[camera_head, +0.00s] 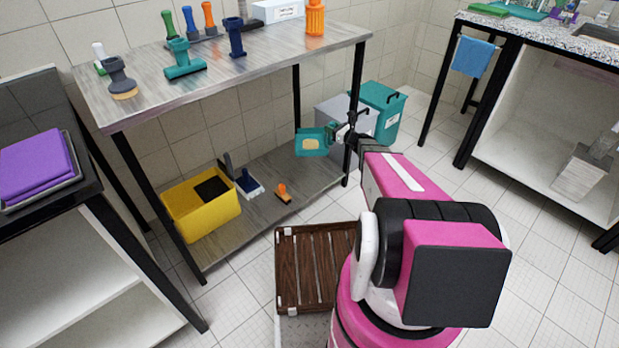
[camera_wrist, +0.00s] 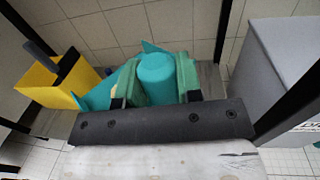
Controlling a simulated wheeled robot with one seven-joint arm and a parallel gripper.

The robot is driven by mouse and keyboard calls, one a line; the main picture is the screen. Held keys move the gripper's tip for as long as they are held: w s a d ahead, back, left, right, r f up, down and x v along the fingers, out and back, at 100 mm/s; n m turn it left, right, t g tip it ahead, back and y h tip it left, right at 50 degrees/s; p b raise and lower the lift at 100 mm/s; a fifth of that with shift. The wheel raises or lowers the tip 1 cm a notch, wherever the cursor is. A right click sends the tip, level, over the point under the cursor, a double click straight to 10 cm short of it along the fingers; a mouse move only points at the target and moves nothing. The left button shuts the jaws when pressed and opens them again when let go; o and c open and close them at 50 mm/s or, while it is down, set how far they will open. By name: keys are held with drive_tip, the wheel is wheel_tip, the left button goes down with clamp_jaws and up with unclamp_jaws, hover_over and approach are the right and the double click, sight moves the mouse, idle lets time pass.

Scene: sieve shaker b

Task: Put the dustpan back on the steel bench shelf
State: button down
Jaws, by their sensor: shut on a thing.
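A teal dustpan (camera_head: 312,150) with a pale yellow patch is in my gripper (camera_head: 338,134). It is over the right end of the lower shelf (camera_head: 325,180) of the steel bench, below the bench top. I cannot tell whether it touches the shelf. In the wrist view, the green fingers of my gripper (camera_wrist: 158,72) are shut on the rounded teal handle of the dustpan (camera_wrist: 98,95). The fingers and the wrist body hide part of the dustpan there.
A yellow bin (camera_head: 205,220), a blue brush (camera_head: 249,183) and an orange tool (camera_head: 283,193) are on the shelf's left and middle. A bench leg (camera_head: 356,90) stands beside my arm. Grey and teal bins (camera_head: 386,112) stand behind. A brown slatted crate (camera_head: 300,270) is in front.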

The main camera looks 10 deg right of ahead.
drive_tip(key=shift+m+t+h, duration=0.7)
drive_tip(key=shift+h, duration=0.1)
drive_tip(key=w+f, duration=0.2)
drive_tip(key=f, duration=0.7)
drive_tip(key=w+f, duration=0.2)
drive_tip(key=f, duration=0.8)
drive_tip(key=w+f, duration=0.3)
drive_tip(key=f, duration=0.7)
drive_tip(key=shift+a+f, duration=0.1)
drive_tip(key=shift+f, duration=0.2)
drive_tip(key=c, duration=0.8)
unclamp_jaws()
drive_tip(key=shift+r, duration=0.15)
